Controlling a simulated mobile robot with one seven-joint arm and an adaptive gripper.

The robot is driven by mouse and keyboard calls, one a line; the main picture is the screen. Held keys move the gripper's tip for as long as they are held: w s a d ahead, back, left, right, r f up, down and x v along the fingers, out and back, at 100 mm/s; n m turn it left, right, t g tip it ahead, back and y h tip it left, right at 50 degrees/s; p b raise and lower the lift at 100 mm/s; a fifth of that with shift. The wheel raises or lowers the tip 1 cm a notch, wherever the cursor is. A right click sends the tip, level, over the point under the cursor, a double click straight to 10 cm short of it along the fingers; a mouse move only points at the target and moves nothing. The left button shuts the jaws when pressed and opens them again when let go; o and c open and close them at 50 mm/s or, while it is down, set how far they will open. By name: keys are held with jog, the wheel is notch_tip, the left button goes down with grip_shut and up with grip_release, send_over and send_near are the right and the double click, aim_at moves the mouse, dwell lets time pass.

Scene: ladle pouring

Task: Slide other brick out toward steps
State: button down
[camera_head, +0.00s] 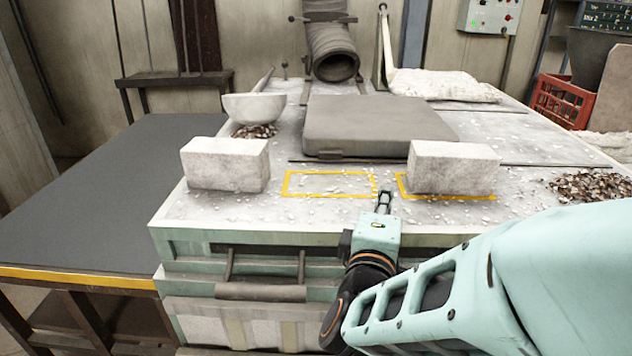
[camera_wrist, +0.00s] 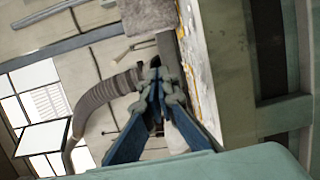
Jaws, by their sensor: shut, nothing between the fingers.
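Two pale grey bricks stand on the worktop. The left brick (camera_head: 226,165) is left of the left yellow outline (camera_head: 328,184), which is empty apart from scattered chips. The right brick (camera_head: 454,168) stands at the right yellow outline (camera_head: 404,190) and covers part of it. My gripper (camera_head: 384,196) is shut and empty. It is low at the worktop's front edge, between the outlines and left of the right brick. In the wrist view my shut fingers (camera_wrist: 158,75) show beside the worktop edge. A grey block (camera_wrist: 148,14), part of one brick, is at the top there; which brick, I cannot tell.
A dark grey slab (camera_head: 375,125) lies behind the bricks. A ladle bowl (camera_head: 254,107) rests at the back left. Rubble (camera_head: 592,187) lies at the right. A dark side platform (camera_head: 100,170) adjoins the worktop on the left. A drawer handle (camera_head: 262,291) projects below the front edge.

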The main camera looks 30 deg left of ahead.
jog(key=w+a, duration=0.1)
jog(key=w, duration=0.2)
jog(key=w+a, duration=0.1)
jog(key=w, duration=0.2)
jog(key=w+a+r+b, duration=0.1)
jog(key=w, duration=0.2)
jog(key=d, duration=0.1)
jog(key=w+d, duration=0.1)
jog(key=d, duration=0.1)
jog(key=shift+d+b, duration=0.2)
jog(key=shift+b, duration=0.2)
jog(key=shift+w+d, duration=0.2)
jog(key=shift+w, duration=0.15)
